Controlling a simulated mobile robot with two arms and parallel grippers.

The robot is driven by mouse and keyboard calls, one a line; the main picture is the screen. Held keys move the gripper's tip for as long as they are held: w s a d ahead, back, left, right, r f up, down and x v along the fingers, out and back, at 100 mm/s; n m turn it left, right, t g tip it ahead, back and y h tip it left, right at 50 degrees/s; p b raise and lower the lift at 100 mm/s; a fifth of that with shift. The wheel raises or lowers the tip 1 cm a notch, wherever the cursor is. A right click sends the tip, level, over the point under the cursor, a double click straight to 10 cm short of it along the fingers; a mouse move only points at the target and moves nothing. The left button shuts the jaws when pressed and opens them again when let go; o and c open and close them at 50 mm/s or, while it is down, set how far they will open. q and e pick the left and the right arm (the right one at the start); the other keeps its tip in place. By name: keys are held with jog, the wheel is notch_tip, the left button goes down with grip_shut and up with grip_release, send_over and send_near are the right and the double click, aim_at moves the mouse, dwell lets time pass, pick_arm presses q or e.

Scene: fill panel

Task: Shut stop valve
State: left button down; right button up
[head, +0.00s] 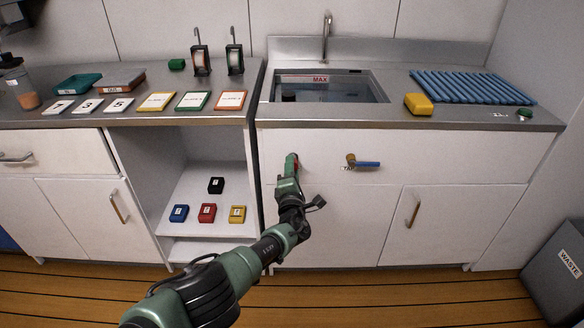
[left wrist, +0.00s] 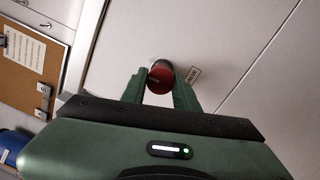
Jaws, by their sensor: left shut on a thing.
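A round red valve knob (head: 291,159) sticks out of the white front panel below the sink's left end. It shows closer in the left wrist view (left wrist: 160,78), between my two green fingers. My left gripper (head: 290,170) is shut on the red knob; in the left wrist view (left wrist: 161,86) a finger lies on each side of it. The gripper hides part of the knob in the head view. A brass tap with a blue lever (head: 365,163) sits on the same panel to the right, its lever lying level. My right gripper is not in view.
A small tag (left wrist: 193,75), too small to read, is beside the knob. The sink (head: 375,90) is above, and a yellow sponge (head: 419,104) lies right of it. An open shelf with several coloured boxes is at the left. A waste bin (head: 558,275) stands far right.

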pick_arm(q)
jog(key=shift+f+m, duration=0.2)
jog(key=shift+m, duration=0.2)
jog(key=c, duration=1.1)
grip_release()
jog(key=shift+r, duration=0.1)
